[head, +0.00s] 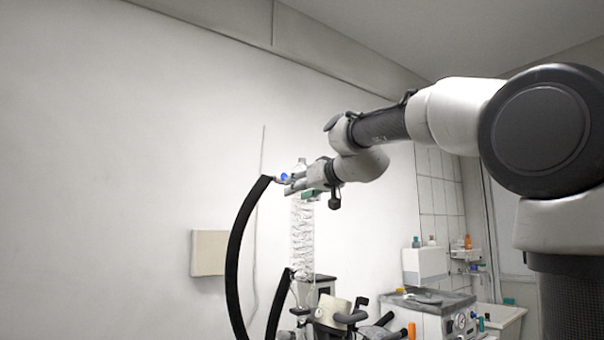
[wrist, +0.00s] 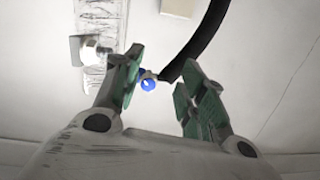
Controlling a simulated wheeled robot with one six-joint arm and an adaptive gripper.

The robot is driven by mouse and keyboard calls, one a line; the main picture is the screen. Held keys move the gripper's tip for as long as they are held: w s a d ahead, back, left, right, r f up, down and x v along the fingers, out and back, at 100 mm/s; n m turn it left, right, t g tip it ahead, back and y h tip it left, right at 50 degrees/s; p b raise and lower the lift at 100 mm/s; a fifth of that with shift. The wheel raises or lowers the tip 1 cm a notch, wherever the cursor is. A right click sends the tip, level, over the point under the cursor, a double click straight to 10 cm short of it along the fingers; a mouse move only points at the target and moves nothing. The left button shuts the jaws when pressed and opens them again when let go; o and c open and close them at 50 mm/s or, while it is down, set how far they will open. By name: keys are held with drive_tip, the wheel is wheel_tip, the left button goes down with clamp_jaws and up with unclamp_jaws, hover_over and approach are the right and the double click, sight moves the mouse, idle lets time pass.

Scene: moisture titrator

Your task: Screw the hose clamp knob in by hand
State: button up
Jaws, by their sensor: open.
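The hose clamp knob is the small blue round piece (wrist: 148,85) at the end of the black hose (wrist: 200,40). In the wrist view it lies between the tips of my open gripper (wrist: 157,84), closer to the left finger; whether it touches that finger I cannot tell. In the head view the blue knob (head: 284,177) shows just left of my gripper (head: 298,186), at the top of the black hose (head: 236,245). The glass coil condenser (head: 302,235) stands upright beneath the gripper, and the hose joins near its top.
A second black hose end (head: 284,285) meets the condenser's lower part. Clamps and a cream-coloured vessel (head: 332,311) crowd the space below. A metal-topped bench unit (head: 432,300) stands to the right. The wall with a beige box (head: 208,253) is behind; the left side is free.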

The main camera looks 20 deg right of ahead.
drive_tip(key=t, duration=0.2)
approach(284, 177)
drive_tip(key=shift+n, duration=0.4)
drive_tip(key=shift+x, duration=4.3)
drive_tip(key=shift+d, duration=0.1)
drive_tip(key=c, duration=0.7)
drive_tip(key=m, duration=0.7)
drive_tip(key=shift+m, duration=0.4)
drive_tip(key=shift+c, duration=0.2)
drive_tip(key=o, duration=0.6)
drive_tip(key=shift+o, duration=0.6)
drive_tip(key=shift+s, duration=0.1)
